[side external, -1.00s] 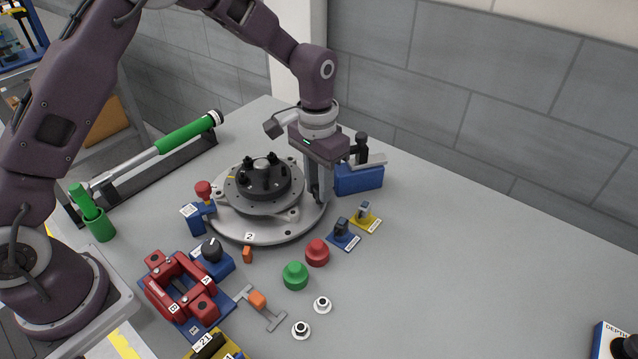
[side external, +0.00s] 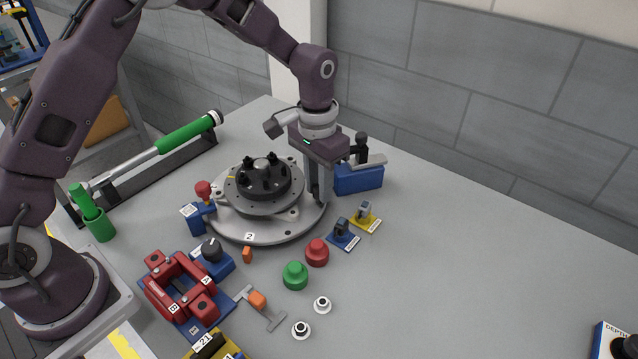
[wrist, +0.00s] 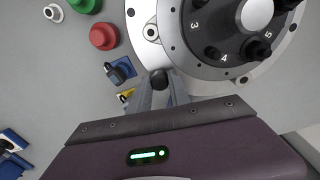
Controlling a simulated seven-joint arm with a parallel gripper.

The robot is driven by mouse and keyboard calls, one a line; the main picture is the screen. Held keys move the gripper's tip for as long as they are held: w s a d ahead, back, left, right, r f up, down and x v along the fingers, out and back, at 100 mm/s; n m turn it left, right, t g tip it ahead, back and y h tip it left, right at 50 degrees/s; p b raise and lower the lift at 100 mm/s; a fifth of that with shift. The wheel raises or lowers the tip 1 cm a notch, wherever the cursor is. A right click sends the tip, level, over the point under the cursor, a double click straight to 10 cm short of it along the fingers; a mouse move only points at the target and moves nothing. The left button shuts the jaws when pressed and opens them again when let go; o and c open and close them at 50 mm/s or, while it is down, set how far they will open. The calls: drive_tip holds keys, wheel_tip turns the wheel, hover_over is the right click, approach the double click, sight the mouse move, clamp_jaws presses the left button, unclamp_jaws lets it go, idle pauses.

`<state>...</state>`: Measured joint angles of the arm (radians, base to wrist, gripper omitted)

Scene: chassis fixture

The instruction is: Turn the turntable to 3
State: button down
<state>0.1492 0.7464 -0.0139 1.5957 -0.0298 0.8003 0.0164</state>
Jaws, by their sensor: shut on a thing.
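The turntable (side external: 262,208) is a grey round disc on a wide pale base plate, with a black hub and several black posts on top. A label 2 (side external: 249,237) is at the plate's front edge, and a yellow mark (side external: 231,177) is on the disc's left side. The wrist view shows part of the disc (wrist: 185,55) with numbers 3, 4 and 5 beside black posts. My gripper (side external: 318,201) points down at the turntable's right edge. In the wrist view its fingers (wrist: 160,84) are shut on a black round knob (wrist: 160,77) at the disc's rim.
A blue block with a grey lever (side external: 358,179) stands close right of my gripper. A red-knobbed blue stand (side external: 200,216) is at the turntable's left. Red (side external: 317,253) and green (side external: 295,275) buttons and small switches (side external: 342,234) lie in front. The table's right is mostly clear.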

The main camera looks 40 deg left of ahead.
sight(265, 188)
idle(0.4)
drive_tip(key=shift+s+d+m, duration=0.3)
drive_tip(key=shift+s+m, duration=0.35)
drive_tip(key=shift+m, duration=0.05)
drive_tip(key=s+m, duration=0.6)
drive_tip(key=shift+d, duration=0.1)
drive_tip(key=s+m, duration=0.1)
drive_tip(key=m, duration=0.1)
drive_tip(key=s+a+m, duration=0.1)
drive_tip(key=s, duration=0.1)
drive_tip(key=s+a+m, duration=0.1)
drive_tip(key=s+m, duration=0.1)
drive_tip(key=shift+a+m, duration=0.2)
drive_tip(key=shift+m, duration=0.1)
drive_tip(key=shift+s+a+m, duration=0.75)
drive_tip(key=shift+a+m, duration=0.1)
drive_tip(key=shift+m, duration=0.35)
drive_tip(key=shift+s+a+m, duration=0.35)
drive_tip(key=shift+a+m, duration=0.2)
drive_tip(key=shift+m, duration=0.1)
drive_tip(key=shift+s+a+m, duration=0.35)
drive_tip(key=shift+a+m, duration=0.2)
drive_tip(key=shift+m, duration=0.1)
drive_tip(key=c, duration=1.5)
unclamp_jaws()
